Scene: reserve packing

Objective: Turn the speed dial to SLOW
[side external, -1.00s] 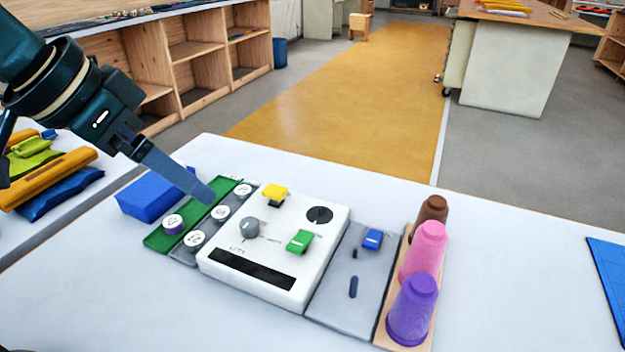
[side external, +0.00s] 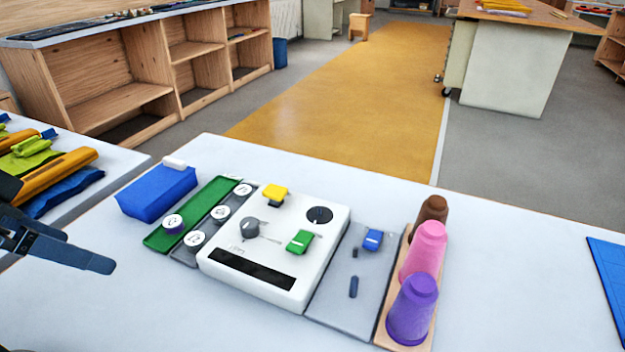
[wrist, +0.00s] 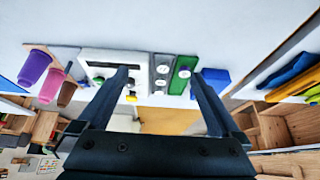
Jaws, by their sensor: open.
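A white control box (side external: 250,283) stands on the white table in the side view. It carries a grey round knob (side external: 250,229) with a pointer line at its right and a black round dial (side external: 320,215) with a light mark. I cannot read the small labels, so I cannot tell which of the two is the speed dial or where SLOW lies. The box also shows at the top of the wrist view (wrist: 92,55). My gripper (side external: 97,262) is at the left edge of the side view, well left of the box.
The box also has a yellow switch (side external: 275,192) and a green switch (side external: 300,240). A blue block (side external: 157,195) and a green strip (side external: 160,240) with round tokens lie to the left. A grey panel (side external: 335,310) and purple (side external: 412,310), pink and brown cones stand right.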

